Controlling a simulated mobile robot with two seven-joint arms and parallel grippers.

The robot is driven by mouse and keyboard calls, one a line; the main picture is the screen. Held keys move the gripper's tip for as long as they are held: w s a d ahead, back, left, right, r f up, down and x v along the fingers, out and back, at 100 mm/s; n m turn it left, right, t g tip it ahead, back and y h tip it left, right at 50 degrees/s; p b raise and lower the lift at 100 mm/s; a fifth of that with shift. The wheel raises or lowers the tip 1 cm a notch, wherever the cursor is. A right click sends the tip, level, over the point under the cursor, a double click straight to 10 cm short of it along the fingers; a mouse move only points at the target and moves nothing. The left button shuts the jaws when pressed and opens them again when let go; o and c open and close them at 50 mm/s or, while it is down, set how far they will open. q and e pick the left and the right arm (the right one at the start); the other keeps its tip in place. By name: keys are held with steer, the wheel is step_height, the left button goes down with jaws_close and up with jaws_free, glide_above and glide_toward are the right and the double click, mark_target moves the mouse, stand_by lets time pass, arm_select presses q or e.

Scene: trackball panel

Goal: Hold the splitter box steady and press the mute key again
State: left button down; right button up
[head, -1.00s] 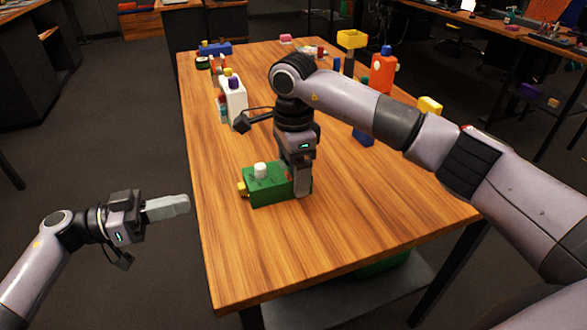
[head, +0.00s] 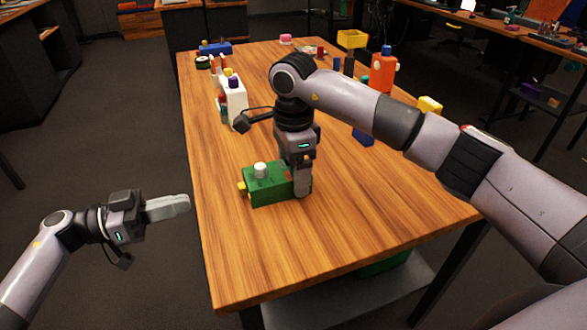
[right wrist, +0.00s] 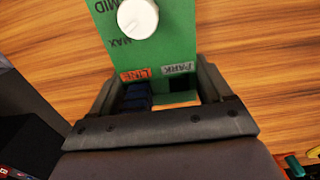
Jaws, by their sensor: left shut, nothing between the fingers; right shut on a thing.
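The green splitter box (head: 268,187) sits on the wooden table near its left front part. It has a white knob (head: 260,168) on top and a yellow part (head: 241,188) on its left side. The right wrist view shows the box top (right wrist: 157,45) with labels reading MID, MAX, LINE and PARK. My right gripper (head: 302,190) is shut on the right end of the box from above. My left gripper (head: 186,203) is shut and empty, off the table's left edge, apart from the box. I cannot tell which part is the mute key.
A white bottle (head: 236,100) stands behind the box to the left. An orange container (head: 382,72), a yellow tray (head: 352,39) and other small items stand farther back. The table front (head: 330,245) is clear.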

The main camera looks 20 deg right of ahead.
mark_target(218, 207)
stand_by(0.8)
arm_select(q)
steer(key=w+a+r+n+t+y, duration=0.3)
steer(key=w+r+n+t, duration=0.2)
steer(key=n+t, duration=0.4)
steer(key=w+a+r+n+t+y, duration=0.3)
steer(key=w+r+n+t, duration=0.2)
steer(key=n+t, duration=0.35)
steer(key=s+d+f+n+g+y, duration=0.2)
steer(key=s+d+f+n+g, duration=0.1)
steer(key=s+f+g, duration=0.6)
steer(key=shift+s+d+f, duration=0.15)
steer(key=shift+s+d, duration=0.7)
steer(key=shift+s, duration=0.05)
steer(key=shift+d, duration=0.1)
steer(key=shift+d, duration=4.35)
